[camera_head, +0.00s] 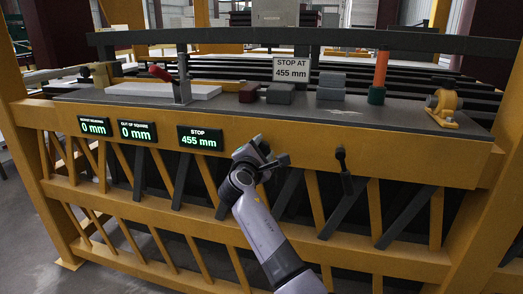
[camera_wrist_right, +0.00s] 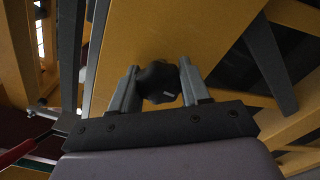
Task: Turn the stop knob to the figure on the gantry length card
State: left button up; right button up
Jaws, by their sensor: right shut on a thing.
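The length card (camera_head: 291,69) on the gantry reads "STOP AT 455 mm". The green stop display (camera_head: 200,138) on the yellow beam reads "STOP 455 mm". The dark lobed stop knob (camera_wrist_right: 158,82) sits between the two fingers of my right gripper (camera_wrist_right: 157,86) in the right wrist view, with a small light mark on its face. My right gripper (camera_head: 262,152) is at the front of the beam in the head view, shut on the knob, and it hides the knob there. My left gripper is not in view.
Two other displays, (camera_head: 93,126) and (camera_head: 137,131), both read 0 mm. A black lever (camera_head: 343,170) hangs on the beam right of my right gripper. A white board (camera_head: 165,90), grey blocks (camera_head: 331,86) and an orange-and-green post (camera_head: 378,78) stand on the bench top.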

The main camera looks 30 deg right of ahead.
aim_at(262, 150)
jog(key=shift+s+d+r, duration=0.1)
jog(key=shift+d+r, duration=0.05)
jog(key=shift+r, duration=0.05)
jog(key=o, duration=1.1)
jog(key=shift+s, duration=0.1)
jog(key=shift+c, duration=0.2)
jog(key=shift+f, duration=0.1)
jog(key=v, duration=0.7)
